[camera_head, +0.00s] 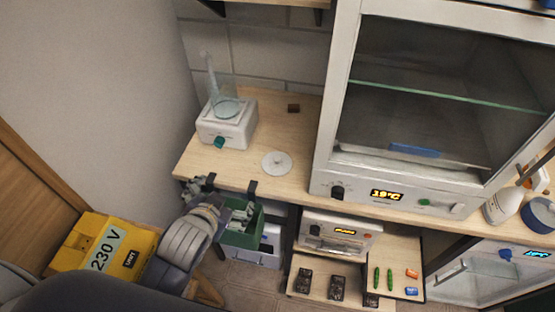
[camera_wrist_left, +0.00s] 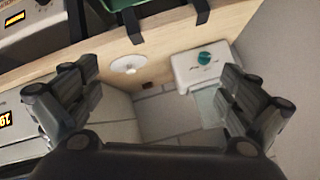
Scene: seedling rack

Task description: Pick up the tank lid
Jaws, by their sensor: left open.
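The tank lid, a thin white disc with a small central knob (camera_head: 277,163), lies flat on the wooden bench near its front edge. It also shows in the left wrist view (camera_wrist_left: 124,66), left of centre between my spread fingers. A white device with a green knob (camera_head: 220,134) and a clear vessel on top (camera_head: 228,106) stands to its left at the back. My left gripper (camera_head: 221,202) is open and empty, in front of the bench edge and left of the lid, apart from it. Both its fingers show in the wrist view (camera_wrist_left: 160,90). My right gripper is not in view.
A green bin (camera_head: 243,236) hangs on black hooks from the bench's front edge, close to my left gripper. A glass-fronted cabinet (camera_head: 420,100) stands right of the lid. A small brown block (camera_head: 293,108) lies behind it. The bench (camera_head: 245,172) around the lid is clear.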

